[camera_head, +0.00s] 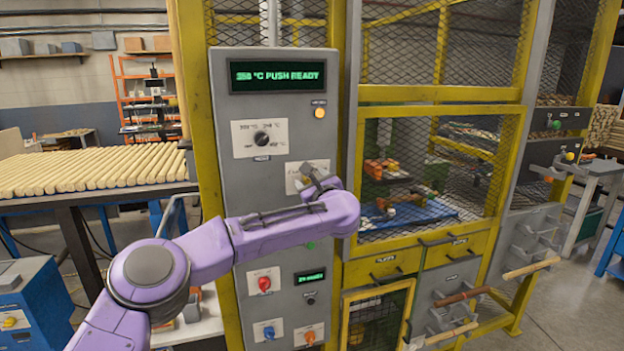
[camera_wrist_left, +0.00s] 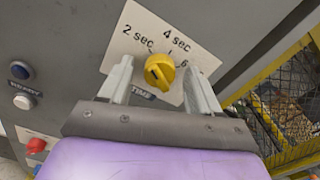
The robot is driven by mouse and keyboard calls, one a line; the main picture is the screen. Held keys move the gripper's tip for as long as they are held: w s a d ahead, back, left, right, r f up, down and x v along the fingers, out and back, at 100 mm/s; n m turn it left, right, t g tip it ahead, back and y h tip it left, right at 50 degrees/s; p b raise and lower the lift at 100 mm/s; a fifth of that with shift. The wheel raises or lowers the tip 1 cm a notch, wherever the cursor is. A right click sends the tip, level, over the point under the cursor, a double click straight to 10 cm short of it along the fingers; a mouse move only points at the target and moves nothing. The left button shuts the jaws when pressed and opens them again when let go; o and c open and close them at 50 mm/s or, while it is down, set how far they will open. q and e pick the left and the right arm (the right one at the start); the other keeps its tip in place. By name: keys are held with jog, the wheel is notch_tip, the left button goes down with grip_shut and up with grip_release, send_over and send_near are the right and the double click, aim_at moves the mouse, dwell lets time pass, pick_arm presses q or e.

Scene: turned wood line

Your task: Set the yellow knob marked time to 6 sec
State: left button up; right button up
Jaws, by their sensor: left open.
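The yellow knob (camera_wrist_left: 159,71) sits on a white dial plate (camera_wrist_left: 150,38) in the left wrist view. The plate reads 2 sec and 4 sec; a 6 at the right is partly covered by a finger. A dark mark shows on the knob; I cannot tell for certain which number it points to. A TIME label (camera_wrist_left: 143,94) lies below, partly hidden. My left gripper (camera_wrist_left: 158,67) is open, one finger on each side of the knob. In the head view my left gripper (camera_head: 314,181) is at the plate (camera_head: 294,178) and hides the knob. My right gripper is out of view.
Blue and white buttons (camera_wrist_left: 22,102) are left of the plate in the wrist view.

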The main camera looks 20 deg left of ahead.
pick_arm(q)
jog(key=c, duration=1)
jog(key=shift+c, duration=0.2)
jog(key=shift+f+m+b, duration=0.1)
jog(key=shift+m+b, duration=0.2)
jog(key=shift+m, duration=0.1)
jog(key=shift+d+f+m+p, duration=0.1)
jog(key=shift+m+p, duration=1.3)
jog(key=shift+m, duration=4.35)
jog(key=shift+d+m+p, duration=0.1)
jog(key=shift+m+p, duration=1.3)
jog(key=shift+m, duration=4.35)
jog(key=shift+a, duration=0.1)
